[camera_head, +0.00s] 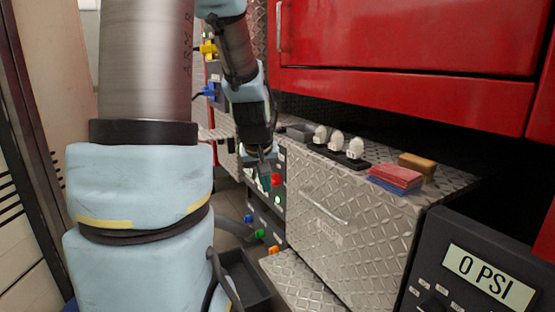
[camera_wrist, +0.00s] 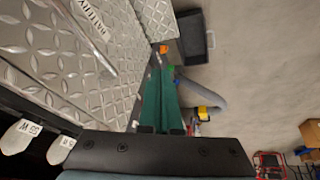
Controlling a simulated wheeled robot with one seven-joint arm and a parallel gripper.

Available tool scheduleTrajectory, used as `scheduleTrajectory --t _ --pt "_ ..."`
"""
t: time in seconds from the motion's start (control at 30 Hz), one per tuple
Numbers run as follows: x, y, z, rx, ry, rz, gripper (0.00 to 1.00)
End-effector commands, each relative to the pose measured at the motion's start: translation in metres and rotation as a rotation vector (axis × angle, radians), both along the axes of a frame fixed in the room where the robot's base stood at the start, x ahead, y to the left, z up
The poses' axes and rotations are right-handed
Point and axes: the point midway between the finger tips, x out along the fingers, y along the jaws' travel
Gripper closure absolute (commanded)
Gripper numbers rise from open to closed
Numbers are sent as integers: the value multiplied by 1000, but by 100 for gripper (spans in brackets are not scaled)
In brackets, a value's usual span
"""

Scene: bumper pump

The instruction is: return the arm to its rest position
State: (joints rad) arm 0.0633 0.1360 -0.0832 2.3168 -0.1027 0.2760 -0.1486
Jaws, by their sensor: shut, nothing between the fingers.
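My arm rises large and pale blue at the left of the head view, with a second stretch angling down past the red cabinet. At its end, my gripper (camera_head: 262,165) points down in front of a control panel (camera_head: 277,182) with a red button. The gripper is shut and empty. It hangs just left of the diamond-plate box and apart from the items on top. In the wrist view, the dark gripper mount spans the bottom edge.
A diamond-plate box (camera_head: 335,215) carries white-topped switches (camera_head: 337,145), red and blue pads (camera_head: 396,177) and a tan block (camera_head: 417,165). Red cabinets (camera_head: 400,40) overhang it. A gauge (camera_head: 490,275) reads 0 PSI. A dark open bin (camera_wrist: 193,38) sits on the grey floor, with a grey hose (camera_wrist: 205,92) nearby.

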Motion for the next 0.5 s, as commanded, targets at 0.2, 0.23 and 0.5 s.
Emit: scheduleTrajectory --t 0.2,0.23,0.5 --pt "-99 28 -30 103 183 -135 100" --pt "-111 31 -34 114 207 -151 100" --pt "-137 38 9 136 257 -190 100"
